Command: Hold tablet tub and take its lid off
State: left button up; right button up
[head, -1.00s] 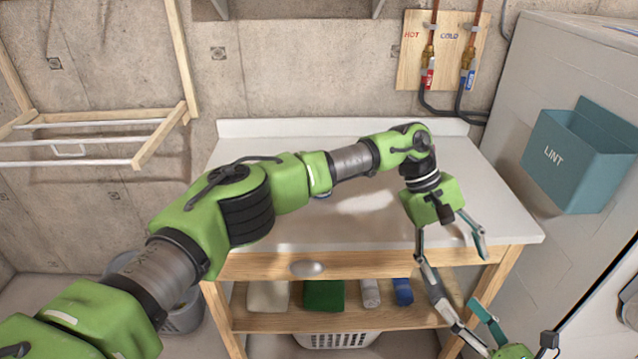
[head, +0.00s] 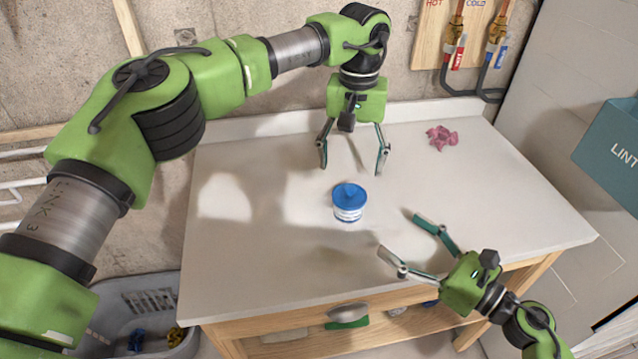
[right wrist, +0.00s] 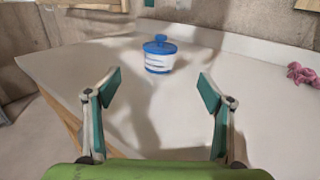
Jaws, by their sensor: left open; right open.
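The tablet tub (head: 348,209) stands upright on the white countertop, with a white label round its side. Its blue lid (head: 348,193) with a raised knob is on it. My left gripper (head: 353,170) is open and points down, above or behind the tub. My right gripper (head: 399,238) is open and empty, to the right and front of the tub, apart from it. The right wrist view shows the tub (right wrist: 158,63) and lid (right wrist: 160,46) ahead, between and beyond the open fingers of my right gripper (right wrist: 156,88).
A crumpled pink cloth (head: 441,137) lies at the back right of the countertop (head: 250,260). A wall and pipes (head: 455,45) stand behind it. A grey basket (head: 150,310) is on the floor at left, and a teal lint bin (head: 615,150) hangs at right.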

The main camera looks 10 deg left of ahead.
aim_at(363, 206)
pick_arm(q)
jog(key=shift+w+a+r, duration=0.1)
jog(key=shift+w+a, duration=0.05)
pick_arm(e)
jog(key=shift+w+a, duration=0.25)
pick_arm(q)
jog(key=shift+s+d+r, duration=0.2)
jog(key=shift+s+d, duration=0.1)
jog(key=shift+d, duration=0.05)
pick_arm(e)
jog(key=shift+w+a+r, duration=0.2)
jog(key=shift+w+a, duration=0.1)
jog(key=x, duration=1.1)
jog(key=shift+w+a, duration=0.35)
jog(key=shift+a, duration=0.1)
